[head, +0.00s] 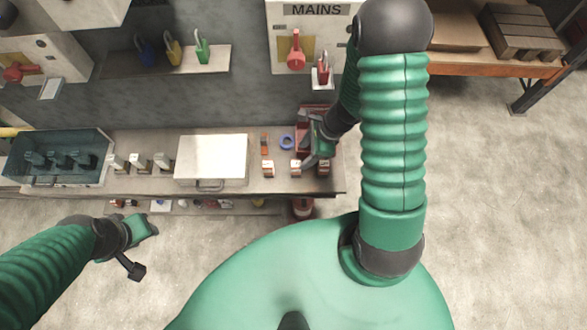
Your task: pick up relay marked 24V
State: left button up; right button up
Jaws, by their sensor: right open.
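Several small blocks with white and orange-red faces stand near the bench's front edge: a left one (268,168), a middle one (295,168) and a right one (323,169). They may be the relays, but their markings are too small to read, so I cannot tell which is 24V. My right gripper (313,155) is open over the right end of the bench, close to the middle and right blocks. It partly hides them, and I cannot tell whether it touches either. My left gripper (138,247) hangs in front of the bench at left, away from the blocks; its jaws are unclear.
The bench (255,181) holds a pale closed case (211,158), a blue ring (287,142), a dark open bin (57,157) and several grey-white pieces (139,162). Above are a MAINS panel (309,54) and a padlock shelf (170,64). Open floor lies right.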

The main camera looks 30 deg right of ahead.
aim_at(297, 163)
jog(key=x, duration=0.5)
jog(key=shift+r+b, duration=0.1)
jog(key=shift+b, duration=0.3)
jog(key=x, duration=0.4)
jog(key=shift+s+d+f, duration=0.15)
jog(key=shift+d+f, duration=0.05)
jog(key=shift+f, duration=0.45)
grip_shut()
